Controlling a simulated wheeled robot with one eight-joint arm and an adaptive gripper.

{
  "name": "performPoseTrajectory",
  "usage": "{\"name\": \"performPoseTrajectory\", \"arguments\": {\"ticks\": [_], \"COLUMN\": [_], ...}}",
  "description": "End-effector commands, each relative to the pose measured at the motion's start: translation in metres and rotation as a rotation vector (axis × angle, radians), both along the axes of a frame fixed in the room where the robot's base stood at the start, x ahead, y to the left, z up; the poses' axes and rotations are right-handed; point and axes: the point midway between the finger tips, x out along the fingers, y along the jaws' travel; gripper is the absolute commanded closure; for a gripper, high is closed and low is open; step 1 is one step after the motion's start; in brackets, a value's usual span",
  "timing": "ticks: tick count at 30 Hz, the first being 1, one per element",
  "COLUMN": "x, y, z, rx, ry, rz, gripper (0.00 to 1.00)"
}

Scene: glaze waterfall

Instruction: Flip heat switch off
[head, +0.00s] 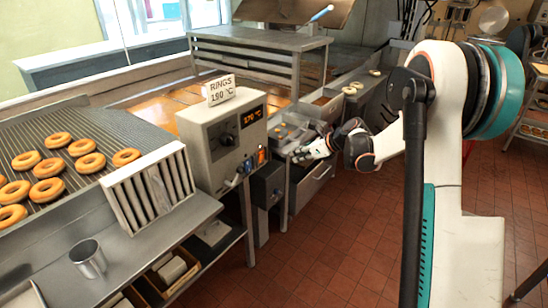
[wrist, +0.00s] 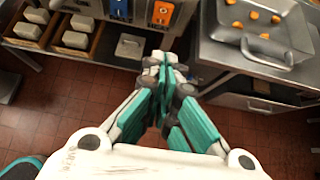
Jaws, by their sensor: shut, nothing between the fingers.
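The grey control box (head: 222,140) has a dial, a lit orange display that seems to read 170 °C, and switches low on its right side. A blue switch (head: 244,168) and an orange switch (head: 261,156) sit side by side; in the wrist view the blue plate (wrist: 119,9) is left of the orange plate (wrist: 162,12). My gripper (head: 299,158) is shut and empty, right of the box. In the wrist view its fingertips (wrist: 159,60) point toward the orange plate, apparently short of it.
A sign (head: 221,90) reading RINGS 190 °C stands on the box. A rack of doughnuts (head: 70,135), a slatted metal piece (head: 150,185) and a metal cup (head: 88,258) are at left. A metal tray (wrist: 250,42) with small orange pieces lies right of my gripper.

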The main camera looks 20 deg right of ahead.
Motion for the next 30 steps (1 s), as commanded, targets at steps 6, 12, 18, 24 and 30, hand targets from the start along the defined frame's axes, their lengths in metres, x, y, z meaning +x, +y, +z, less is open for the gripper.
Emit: {"name": "performPoseTrajectory", "arguments": {"ticks": [6, 12, 18, 24, 30], "x": [0.013, 0.036, 0.060, 0.082, 0.092], "y": [0.011, 0.029, 0.048, 0.065, 0.073], "z": [-0.014, -0.038, -0.062, -0.060, -0.057], "rx": [-0.001, -0.002, -0.001, -0.002, -0.001], "ry": [0.000, 0.000, -0.001, 0.000, 0.000], "rz": [0.002, 0.003, 0.003, 0.003, 0.001], "gripper": [1.00, 1.00, 1.00, 1.00, 1.00]}}
